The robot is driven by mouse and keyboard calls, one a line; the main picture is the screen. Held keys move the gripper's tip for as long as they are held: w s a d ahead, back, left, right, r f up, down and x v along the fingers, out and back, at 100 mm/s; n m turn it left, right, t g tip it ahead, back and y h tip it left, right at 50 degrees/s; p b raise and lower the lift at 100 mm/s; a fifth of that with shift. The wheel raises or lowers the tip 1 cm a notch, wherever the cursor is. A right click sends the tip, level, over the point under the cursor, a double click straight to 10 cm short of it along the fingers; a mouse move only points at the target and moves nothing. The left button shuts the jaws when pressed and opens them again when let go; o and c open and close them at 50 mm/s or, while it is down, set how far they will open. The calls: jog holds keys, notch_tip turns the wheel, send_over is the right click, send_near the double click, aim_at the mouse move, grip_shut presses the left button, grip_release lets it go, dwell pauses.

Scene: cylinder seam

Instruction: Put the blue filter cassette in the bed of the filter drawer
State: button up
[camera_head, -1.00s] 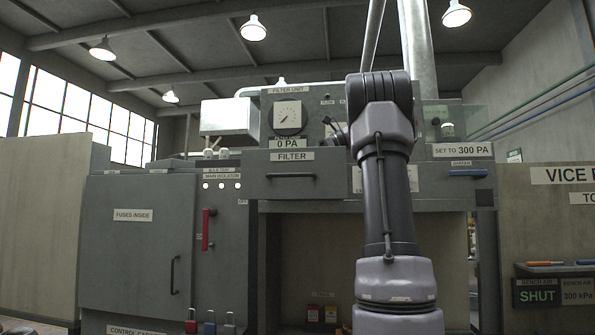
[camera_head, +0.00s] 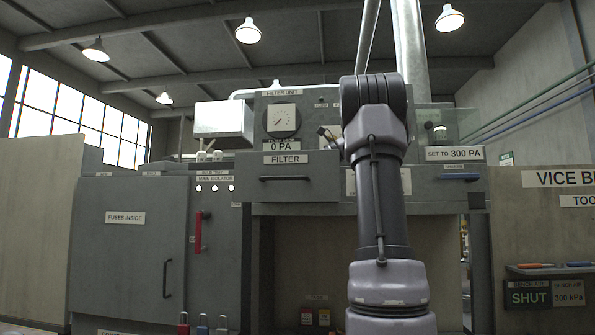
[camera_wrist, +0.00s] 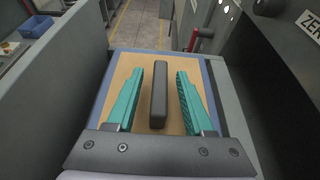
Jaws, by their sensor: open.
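The blue filter cassette (camera_wrist: 211,93) shows in the wrist view as a blue frame around a tan face, with a dark upright grip bar (camera_wrist: 159,95) in the middle. My gripper (camera_wrist: 160,85) is open, its teal fingers on either side of the bar with a gap on each side. The cassette lies between grey walls; I cannot tell how fully it is seated. In the head view the filter drawer (camera_head: 286,192) shows its grey front with a handle and FILTER label. My arm hides part of the unit, and my gripper and the cassette are not visible there.
A gauge (camera_head: 282,120) sits above a 0 PA label. The red isolator handle (camera_head: 198,232) is left of the drawer, and it also shows in the wrist view (camera_wrist: 194,40). A fuse cabinet (camera_head: 125,260) stands at left. A blue bin (camera_wrist: 37,27) lies far off.

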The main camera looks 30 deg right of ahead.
jog(key=v, duration=1.2)
